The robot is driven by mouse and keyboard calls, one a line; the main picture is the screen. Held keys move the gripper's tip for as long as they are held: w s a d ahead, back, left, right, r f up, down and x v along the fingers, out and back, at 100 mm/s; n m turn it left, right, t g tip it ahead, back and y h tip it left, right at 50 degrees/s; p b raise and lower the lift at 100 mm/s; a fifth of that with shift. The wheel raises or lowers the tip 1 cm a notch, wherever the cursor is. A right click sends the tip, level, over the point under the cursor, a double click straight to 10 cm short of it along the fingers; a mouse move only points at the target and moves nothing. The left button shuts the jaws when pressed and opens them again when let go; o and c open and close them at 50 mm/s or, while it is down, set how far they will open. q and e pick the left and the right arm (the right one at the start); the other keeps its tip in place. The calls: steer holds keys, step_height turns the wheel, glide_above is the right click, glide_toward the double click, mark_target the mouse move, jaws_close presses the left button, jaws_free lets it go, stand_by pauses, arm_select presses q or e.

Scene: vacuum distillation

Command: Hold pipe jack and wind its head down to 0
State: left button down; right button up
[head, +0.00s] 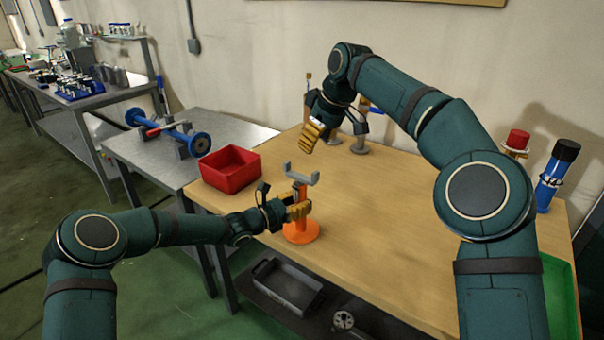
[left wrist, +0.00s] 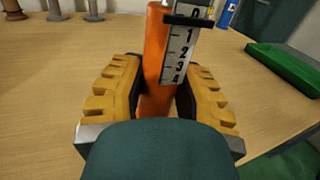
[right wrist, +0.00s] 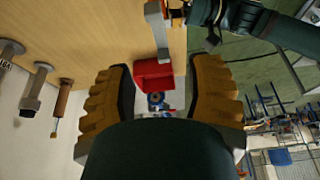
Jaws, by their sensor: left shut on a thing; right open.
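The orange pipe jack (head: 301,232) stands upright near the front edge of the wooden table, with a grey forked head (head: 303,175) on top. My left gripper (head: 298,211) is shut around its orange column. In the left wrist view the column (left wrist: 153,60) stands between the fingers, and its white scale (left wrist: 178,55) shows 0 to 4. A dark pointer bar (left wrist: 188,21) lies across the scale between 0 and 1, close below 0. My right gripper (head: 309,139) is open and empty, above and behind the jack. The grey head also shows in the right wrist view (right wrist: 157,35).
A red bin (head: 230,168) sits left of the jack. Several grey-based stands (head: 360,147) are at the back, partly behind my right arm. A blue bottle (head: 556,175) and a green tray (head: 560,295) are on the right. The middle of the table is clear.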

mark_target(301, 176)
steer(key=shift+w+d, duration=0.1)
steer(key=shift+d, duration=0.05)
steer(key=shift+f, duration=0.2)
steer(key=x, duration=1.1)
steer(key=shift+w+f, duration=0.1)
steer(key=shift+f, duration=0.1)
jaws_close()
